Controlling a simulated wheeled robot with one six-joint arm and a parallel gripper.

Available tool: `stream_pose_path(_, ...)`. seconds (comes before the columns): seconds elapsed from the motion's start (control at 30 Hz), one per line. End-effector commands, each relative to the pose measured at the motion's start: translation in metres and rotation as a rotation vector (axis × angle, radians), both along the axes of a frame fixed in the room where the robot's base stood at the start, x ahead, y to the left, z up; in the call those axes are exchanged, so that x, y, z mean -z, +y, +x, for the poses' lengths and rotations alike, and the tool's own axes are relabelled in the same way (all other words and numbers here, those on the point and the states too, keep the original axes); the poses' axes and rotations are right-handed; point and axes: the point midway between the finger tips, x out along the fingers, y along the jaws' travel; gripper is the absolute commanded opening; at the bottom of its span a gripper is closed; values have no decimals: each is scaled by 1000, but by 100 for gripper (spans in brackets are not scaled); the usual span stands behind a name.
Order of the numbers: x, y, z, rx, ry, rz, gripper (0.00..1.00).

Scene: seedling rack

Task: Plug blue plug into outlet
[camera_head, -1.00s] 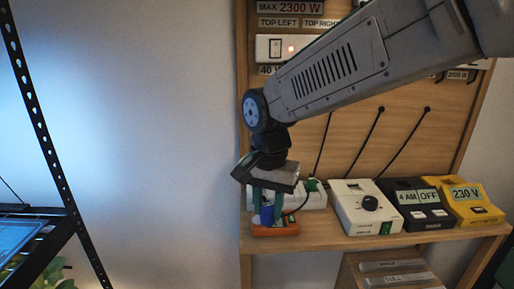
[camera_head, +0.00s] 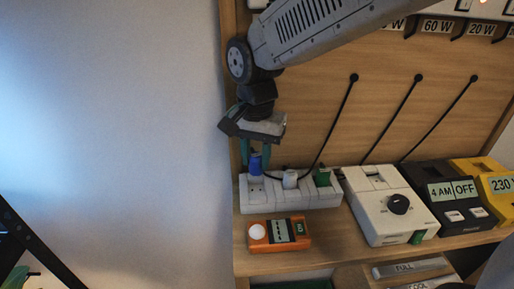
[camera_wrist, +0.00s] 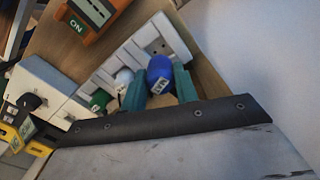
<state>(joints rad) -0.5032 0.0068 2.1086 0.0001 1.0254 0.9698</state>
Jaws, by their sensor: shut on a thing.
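My gripper (camera_head: 256,155) is shut on the blue plug (camera_head: 255,167), its teal fingers on either side of it. The plug also shows between the fingers in the wrist view (camera_wrist: 160,68). It is upright at the left end of the white outlet strip (camera_head: 322,195), at or just above it; I cannot tell whether its pins are in. In the wrist view, a bare socket face of the strip (camera_wrist: 157,46) shows just beyond the plug. A white plug (camera_head: 290,179) and a green plug (camera_head: 322,177) sit farther right on the strip.
An orange meter (camera_head: 279,235) lies on the shelf in front of the strip. A white dial box (camera_head: 385,215), a black timer (camera_head: 448,195) and a yellow box (camera_head: 490,185) stand to the right. Black cords run down the wooden back panel (camera_head: 300,100).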

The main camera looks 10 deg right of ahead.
Motion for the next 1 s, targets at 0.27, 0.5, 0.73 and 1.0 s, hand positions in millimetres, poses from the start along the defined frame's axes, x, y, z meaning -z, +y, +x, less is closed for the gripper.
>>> stream_pose_path(0.27,23,-1,0,2,2,-1,6)
stream_pose_path(0.5,41,-3,0,4,2,-1,6)
stream_pose_path(0.73,50,-2,1,4,0,0,6)
stream_pose_path(1.0,51,-2,1,4,0,0,6)
